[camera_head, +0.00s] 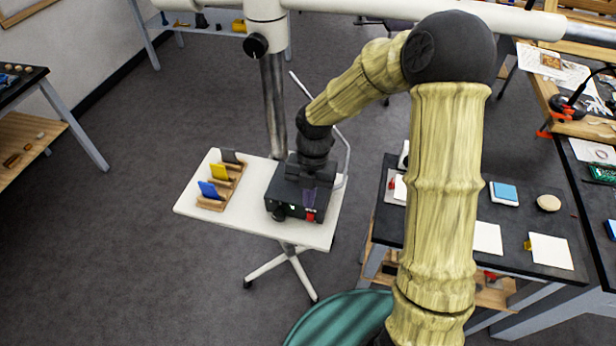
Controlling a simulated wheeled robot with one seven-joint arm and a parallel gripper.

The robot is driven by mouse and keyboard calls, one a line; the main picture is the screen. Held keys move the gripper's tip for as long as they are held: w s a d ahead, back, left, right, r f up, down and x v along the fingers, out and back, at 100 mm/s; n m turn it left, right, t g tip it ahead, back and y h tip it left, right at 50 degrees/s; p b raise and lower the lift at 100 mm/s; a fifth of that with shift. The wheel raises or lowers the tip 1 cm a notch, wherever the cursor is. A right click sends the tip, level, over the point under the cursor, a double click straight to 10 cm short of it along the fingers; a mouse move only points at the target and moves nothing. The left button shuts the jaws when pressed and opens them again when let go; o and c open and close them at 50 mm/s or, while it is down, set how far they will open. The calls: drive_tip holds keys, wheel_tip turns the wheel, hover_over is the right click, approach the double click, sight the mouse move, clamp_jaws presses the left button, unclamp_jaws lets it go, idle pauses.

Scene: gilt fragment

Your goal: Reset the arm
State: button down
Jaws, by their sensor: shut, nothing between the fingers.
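My arm, yellow and ribbed with black joints, comes in from the bottom right, bends at a black elbow and reaches down to the left. My gripper (309,198) is at its end, black, shut and empty. It hangs in front of or just over a dark box-shaped device (283,194) on a small white table (247,223). The dark gripper blends into the dark box, so I cannot tell whether they touch.
A wooden rack (211,204) with blue, yellow and dark cards stands left of the box. A dark workbench (515,255) with white cards and a round tan object (548,202) is at the right. A green round seat (338,320) is below. Open floor lies left.

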drive_tip(key=s+d+r+m+t, duration=0.1)
drive_tip(key=s+d+r+m, duration=0.1)
drive_tip(key=m, duration=0.8)
drive_tip(key=s+d+r+m+t, duration=0.2)
drive_tip(key=d+m, duration=0.4)
drive_tip(key=m, duration=0.5)
drive_tip(key=s+d+r+m+t, duration=0.2)
drive_tip(key=s+d+r+m, duration=0.2)
drive_tip(key=m, duration=0.7)
drive_tip(key=shift+s+d+h, duration=0.3)
drive_tip(key=shift+d+h, duration=0.1)
drive_tip(key=shift+d, duration=0.1)
drive_tip(key=shift+w+d, duration=0.1)
